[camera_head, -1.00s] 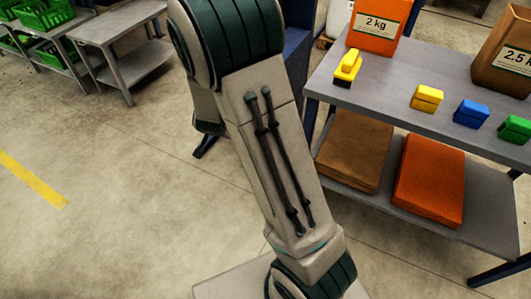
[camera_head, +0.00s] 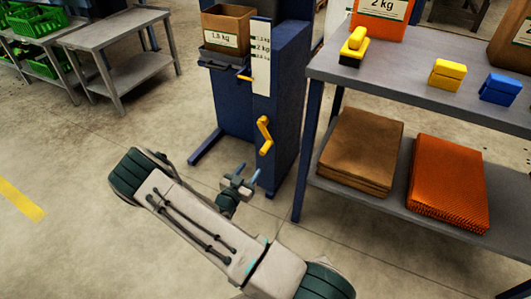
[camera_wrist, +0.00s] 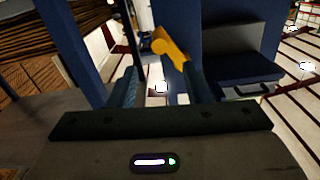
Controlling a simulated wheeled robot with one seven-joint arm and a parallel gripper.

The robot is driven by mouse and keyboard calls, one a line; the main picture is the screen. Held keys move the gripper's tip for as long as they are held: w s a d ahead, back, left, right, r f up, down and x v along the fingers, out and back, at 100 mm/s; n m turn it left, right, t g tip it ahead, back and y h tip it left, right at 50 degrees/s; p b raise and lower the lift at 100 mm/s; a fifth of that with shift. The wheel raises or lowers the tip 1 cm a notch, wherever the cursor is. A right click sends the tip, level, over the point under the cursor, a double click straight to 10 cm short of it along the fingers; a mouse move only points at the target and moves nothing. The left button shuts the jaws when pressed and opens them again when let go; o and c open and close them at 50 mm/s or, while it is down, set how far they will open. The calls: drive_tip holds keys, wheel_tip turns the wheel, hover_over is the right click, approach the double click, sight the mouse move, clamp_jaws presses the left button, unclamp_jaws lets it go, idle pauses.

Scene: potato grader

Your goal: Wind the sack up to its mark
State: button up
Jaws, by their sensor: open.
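A brown sack (camera_head: 228,30) with a small kg label, hard to read, sits on a dark platform (camera_head: 222,62) at the front of a blue column (camera_head: 287,105). A white scale board (camera_head: 261,60) on the column carries several kg marks; a yellow pointer (camera_head: 245,78) sits near its lower part, below the 2 kg line. A yellow crank (camera_head: 264,135) is on the column's face below the board. My gripper (camera_head: 247,174) is open and empty, below and left of the crank, apart from it. The crank also shows in the wrist view (camera_wrist: 172,48), beyond the fingers.
A grey table (camera_head: 420,85) stands close on the right, with an orange 2 kg sack (camera_head: 382,18) and yellow and blue blocks (camera_head: 498,90) on top. Folded sacks (camera_head: 360,150) lie on its lower shelf. Open floor (camera_head: 90,190) lies to the left.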

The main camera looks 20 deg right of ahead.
sight(265, 148)
drive_tip(key=b+x, duration=0.3)
drive_tip(key=x, duration=1)
drive_tip(key=shift+w+d, duration=0.15)
drive_tip(key=shift+d, duration=0.1)
drive_tip(key=shift+c, duration=0.4)
drive_tip(key=shift+a, duration=0.1)
clamp_jaws()
